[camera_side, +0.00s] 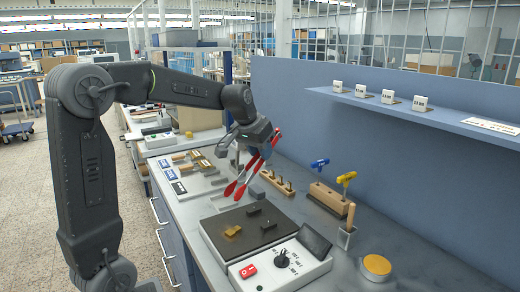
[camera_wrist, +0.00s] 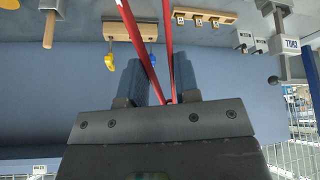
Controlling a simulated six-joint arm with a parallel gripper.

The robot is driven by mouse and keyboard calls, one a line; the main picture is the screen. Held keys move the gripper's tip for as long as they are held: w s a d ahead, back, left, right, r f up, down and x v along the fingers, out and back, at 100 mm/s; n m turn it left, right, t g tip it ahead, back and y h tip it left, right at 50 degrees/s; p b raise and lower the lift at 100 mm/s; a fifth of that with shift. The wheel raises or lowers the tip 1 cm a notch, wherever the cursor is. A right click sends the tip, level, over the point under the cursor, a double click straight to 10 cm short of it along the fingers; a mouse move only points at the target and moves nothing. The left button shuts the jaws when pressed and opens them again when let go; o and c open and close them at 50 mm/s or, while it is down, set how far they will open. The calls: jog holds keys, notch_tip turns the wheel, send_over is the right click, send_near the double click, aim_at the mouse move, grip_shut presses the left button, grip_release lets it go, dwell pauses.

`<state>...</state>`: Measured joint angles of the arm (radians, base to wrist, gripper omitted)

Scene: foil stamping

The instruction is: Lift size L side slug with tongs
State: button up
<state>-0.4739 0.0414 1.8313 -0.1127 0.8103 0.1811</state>
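My gripper (camera_side: 262,143) is shut on the red tongs (camera_side: 246,177), which hang tilted down to the left above the bench. In the wrist view the red tongs (camera_wrist: 140,40) run between the two blue-grey fingers of my gripper (camera_wrist: 157,78). The tong arms are spread apart and nothing shows between them. I cannot read which slug is size L. The tong tips are apart from all slugs.
A control box (camera_side: 290,268) with a dial and red switch fronts the plate. A wooden rack (camera_side: 276,182), a tool block (camera_side: 328,197) with blue and yellow keys, and a round tin (camera_side: 376,266) stand right. Brass and wooden pieces (camera_side: 193,160) lie behind left. A labelled shelf (camera_side: 420,115) overhangs.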

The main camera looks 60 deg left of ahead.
notch_tip(320, 180, down, 10)
dwell(0.9)
jog(key=shift+r, duration=0.1)
jog(key=shift+c, duration=0.2)
grip_shut()
notch_tip(320, 180, up, 12)
dwell(0.8)
